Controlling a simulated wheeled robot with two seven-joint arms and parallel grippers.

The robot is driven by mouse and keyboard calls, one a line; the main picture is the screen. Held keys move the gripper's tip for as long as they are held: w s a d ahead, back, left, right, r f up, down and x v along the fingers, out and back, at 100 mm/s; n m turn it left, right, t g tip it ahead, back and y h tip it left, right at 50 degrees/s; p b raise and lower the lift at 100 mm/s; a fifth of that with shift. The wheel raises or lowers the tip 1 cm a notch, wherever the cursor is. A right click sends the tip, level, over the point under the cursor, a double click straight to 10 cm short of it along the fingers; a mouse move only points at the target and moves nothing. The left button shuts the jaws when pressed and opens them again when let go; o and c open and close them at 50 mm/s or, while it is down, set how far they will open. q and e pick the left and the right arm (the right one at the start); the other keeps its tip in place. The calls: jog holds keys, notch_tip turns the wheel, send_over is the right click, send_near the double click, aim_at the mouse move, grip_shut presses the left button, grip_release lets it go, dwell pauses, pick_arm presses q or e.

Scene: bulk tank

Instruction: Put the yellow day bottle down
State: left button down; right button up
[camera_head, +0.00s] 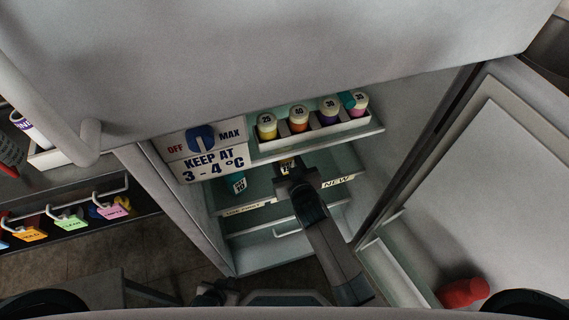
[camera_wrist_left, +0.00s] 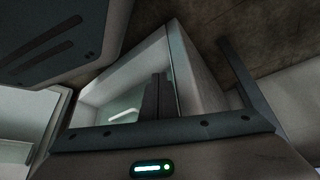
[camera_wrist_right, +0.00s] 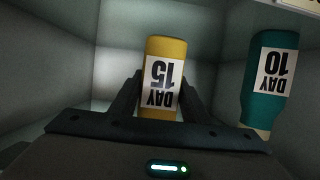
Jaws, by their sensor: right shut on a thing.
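The yellow day bottle labelled DAY 15 (camera_wrist_right: 161,72) stands between the fingers of my right gripper (camera_wrist_right: 155,98), which is shut on it. In the head view my right gripper (camera_head: 296,180) reaches into the open fridge and hides most of the bottle; only a bit of its label (camera_head: 287,165) shows. I cannot tell whether its base touches the shelf. A teal bottle labelled DAY 10 (camera_wrist_right: 270,80) stands to one side; in the head view it is left of the gripper (camera_head: 237,184).
The shelf edge carries a USE FIRST label (camera_head: 243,210) and a NEW label (camera_head: 338,181). Above is a white rack (camera_head: 318,137) of several capped bottles. The open door (camera_head: 480,190) is at the right, with a red object (camera_head: 462,292) low on it. Coloured tags hang at left.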

aim_at(287, 171)
pick_arm(q)
jog(key=shift+s, duration=0.2)
pick_arm(e)
jog(key=shift+f, duration=1.7)
pick_arm(q)
jog(key=shift+s+a+f, duration=0.1)
jog(key=shift+s+a, duration=0.05)
jog(key=shift+s, duration=0.35)
jog(key=shift+w+f, duration=0.1)
jog(key=shift+w, duration=0.1)
pick_arm(e)
jog(key=shift+f, duration=0.15)
jog(key=o, duration=1.2)
jog(key=shift+o, duration=0.4)
pick_arm(q)
jog(key=shift+w+a, duration=0.1)
jog(key=shift+w, duration=0.3)
jog(key=shift+r, duration=0.2)
